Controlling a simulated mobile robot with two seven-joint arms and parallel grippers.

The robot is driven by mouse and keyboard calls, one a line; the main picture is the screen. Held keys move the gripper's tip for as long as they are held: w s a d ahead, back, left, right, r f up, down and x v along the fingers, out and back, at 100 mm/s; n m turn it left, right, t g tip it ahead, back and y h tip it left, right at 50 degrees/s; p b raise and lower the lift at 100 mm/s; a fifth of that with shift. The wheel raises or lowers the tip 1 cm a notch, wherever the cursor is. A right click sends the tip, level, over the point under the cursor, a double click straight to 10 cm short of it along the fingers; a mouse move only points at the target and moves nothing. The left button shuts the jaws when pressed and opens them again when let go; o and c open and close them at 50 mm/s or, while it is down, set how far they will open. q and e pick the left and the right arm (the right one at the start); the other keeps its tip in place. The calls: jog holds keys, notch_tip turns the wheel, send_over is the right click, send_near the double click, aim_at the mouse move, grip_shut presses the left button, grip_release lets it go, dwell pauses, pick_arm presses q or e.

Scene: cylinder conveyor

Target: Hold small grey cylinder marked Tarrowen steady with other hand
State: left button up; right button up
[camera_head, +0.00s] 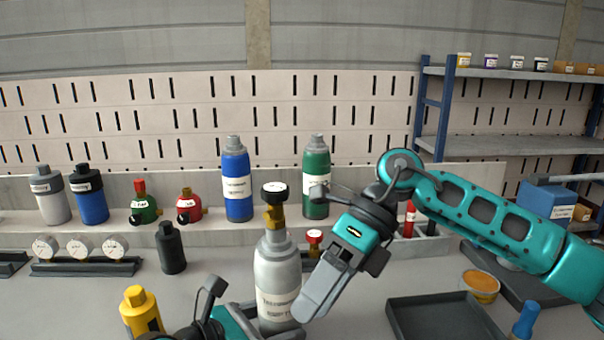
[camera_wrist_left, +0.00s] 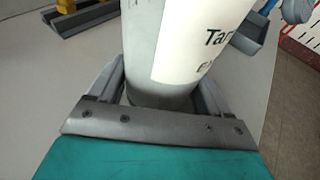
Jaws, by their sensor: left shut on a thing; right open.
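The small grey cylinder (camera_head: 278,272) stands upright on the bench in the middle of the head view, with a brass valve and a black-rimmed round top. Its white label begins "Tar" in the left wrist view (camera_wrist_left: 185,40). My left gripper (camera_head: 262,322) is shut around the cylinder's lower body, with one finger on each side in the wrist view (camera_wrist_left: 160,92). My right gripper (camera_head: 312,300) is open and points down at the cylinder's right side, overlapping its lower edge in the picture. I cannot tell whether it touches.
A yellow bottle (camera_head: 140,312) and a black bottle (camera_head: 170,248) stand to the left. Blue (camera_head: 237,188) and green (camera_head: 316,185) cylinders stand on the ledge behind. An empty dark tray (camera_head: 440,318) lies at right, near an orange-topped tub (camera_head: 481,286).

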jog(key=w+d+r+t+h, duration=0.2)
jog(key=w+d+r, duration=0.1)
jog(key=r, duration=0.1)
jog(key=m+t+h, duration=0.2)
jog(key=t, duration=0.4)
send_near(280, 187)
jog(key=x, duration=1.2)
jog(key=shift+s, duration=0.15)
jog(key=shift+c, duration=0.2)
grip_shut()
jog(key=n+g, duration=0.1)
jog(key=n, duration=0.2)
jog(key=n+g, duration=0.1)
jog(key=n, duration=0.2)
jog(key=shift+y, duration=0.4)
jog(key=shift+c, duration=0.6)
grip_release()
jog(key=shift+r, duration=0.1)
